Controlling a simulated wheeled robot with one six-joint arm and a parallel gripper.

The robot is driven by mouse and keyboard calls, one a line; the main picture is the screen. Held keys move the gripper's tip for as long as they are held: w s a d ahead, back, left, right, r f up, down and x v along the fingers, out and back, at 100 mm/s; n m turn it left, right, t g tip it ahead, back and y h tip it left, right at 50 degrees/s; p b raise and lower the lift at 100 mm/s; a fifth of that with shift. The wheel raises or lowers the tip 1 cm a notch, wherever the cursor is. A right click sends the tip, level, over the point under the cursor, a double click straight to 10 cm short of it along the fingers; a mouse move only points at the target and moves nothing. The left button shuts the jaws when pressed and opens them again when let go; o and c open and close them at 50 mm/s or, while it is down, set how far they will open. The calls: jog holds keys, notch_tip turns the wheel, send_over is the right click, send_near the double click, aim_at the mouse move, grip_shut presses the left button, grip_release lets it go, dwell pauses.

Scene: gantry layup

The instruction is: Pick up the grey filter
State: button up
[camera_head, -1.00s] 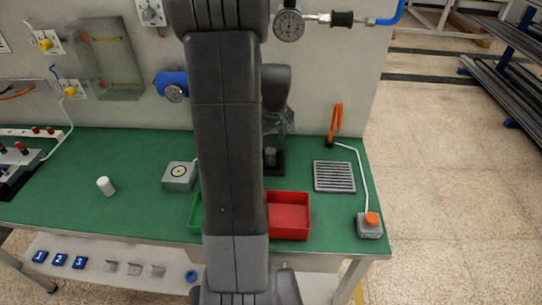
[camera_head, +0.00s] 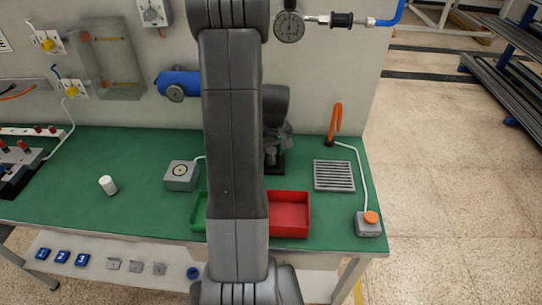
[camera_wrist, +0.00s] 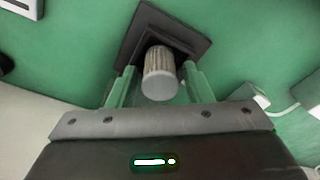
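The grey filter (camera_wrist: 159,75), a ribbed cylinder with a smooth pale end, stands on a dark square base (camera_wrist: 133,46) in the wrist view. My gripper (camera_wrist: 158,68) is open, with one finger on each side of the filter and visible gaps between. The head view shows the dark base (camera_head: 277,170) on the green bench, right of my arm. There my gripper (camera_head: 277,145) is low over the base, and the filter is hidden or too small to make out.
A red bin (camera_head: 288,231) and a partly hidden green bin (camera_head: 198,222) stand at the bench front. A slotted grate (camera_head: 333,176) and a button box (camera_head: 369,225) lie to the right. A grey box (camera_head: 181,177) and white cylinder (camera_head: 108,185) are left.

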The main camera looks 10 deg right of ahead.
aim_at(271, 150)
jog(key=c, duration=0.7)
jog(key=shift+r, duration=0.1)
jog(key=shift+s+r+b, duration=0.1)
jog(key=shift+r+b, duration=0.05)
jog(key=shift+b, duration=0.15)
notch_tip(271, 150, up, 7)
jog(key=shift+f+b, duration=0.1)
jog(key=shift+b, duration=0.45)
jog(key=s+a+b, duration=0.1)
jog(key=s+a, duration=0.1)
jog(key=s, duration=0.7)
jog(key=s+a+b, duration=0.2)
jog(key=s+a, duration=0.1)
jog(key=s, duration=0.7)
jog(key=shift+a+f, duration=0.15)
jog(key=shift+a, duration=0.1)
